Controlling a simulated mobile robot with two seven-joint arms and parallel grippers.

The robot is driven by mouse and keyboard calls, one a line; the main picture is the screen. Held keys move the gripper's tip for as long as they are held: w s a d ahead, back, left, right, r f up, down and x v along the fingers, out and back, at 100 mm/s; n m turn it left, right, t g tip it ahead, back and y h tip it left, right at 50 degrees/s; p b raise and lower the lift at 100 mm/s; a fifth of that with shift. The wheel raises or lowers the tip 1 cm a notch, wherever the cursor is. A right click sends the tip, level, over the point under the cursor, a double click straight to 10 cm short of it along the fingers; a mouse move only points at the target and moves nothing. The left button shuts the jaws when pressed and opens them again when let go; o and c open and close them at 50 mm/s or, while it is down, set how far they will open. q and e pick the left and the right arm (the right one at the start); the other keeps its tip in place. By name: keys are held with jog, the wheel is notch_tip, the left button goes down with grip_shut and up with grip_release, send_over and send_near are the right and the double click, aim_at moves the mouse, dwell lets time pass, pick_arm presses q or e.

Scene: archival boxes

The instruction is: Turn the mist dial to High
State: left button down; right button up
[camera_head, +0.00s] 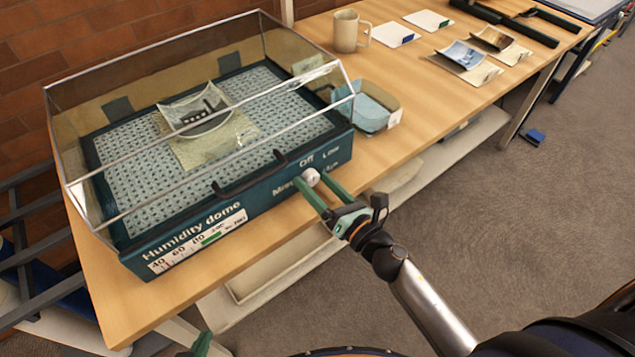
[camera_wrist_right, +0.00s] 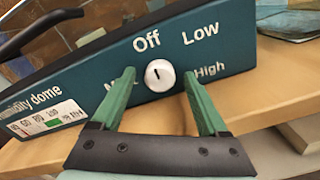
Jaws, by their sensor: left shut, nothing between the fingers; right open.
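The mist dial is a small white round knob (camera_head: 311,177) on the teal front of the humidity dome (camera_head: 240,195). In the right wrist view the dial (camera_wrist_right: 160,76) carries a short dark mark pointing roughly up toward "Off". "Low" is at its upper right and "High" at its lower right; a word at its left is partly hidden by a finger. My right gripper (camera_wrist_right: 160,80) is open, with one green finger on each side of the dial; contact cannot be told. My left gripper (camera_head: 202,344) shows only as a green tip at the bottom edge, shut and away from the dome.
A clear lid covers the dome's perforated tray, with a curled photo (camera_head: 196,116) inside. A black handle (camera_head: 250,174) runs along the front near the dial. A blue-lined container (camera_head: 370,112) stands to the right, a mug (camera_head: 346,31) behind. Cards and prints lie farther along the table (camera_head: 415,75).

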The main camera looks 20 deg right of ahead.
jog(key=shift+c, duration=0.4)
grip_shut()
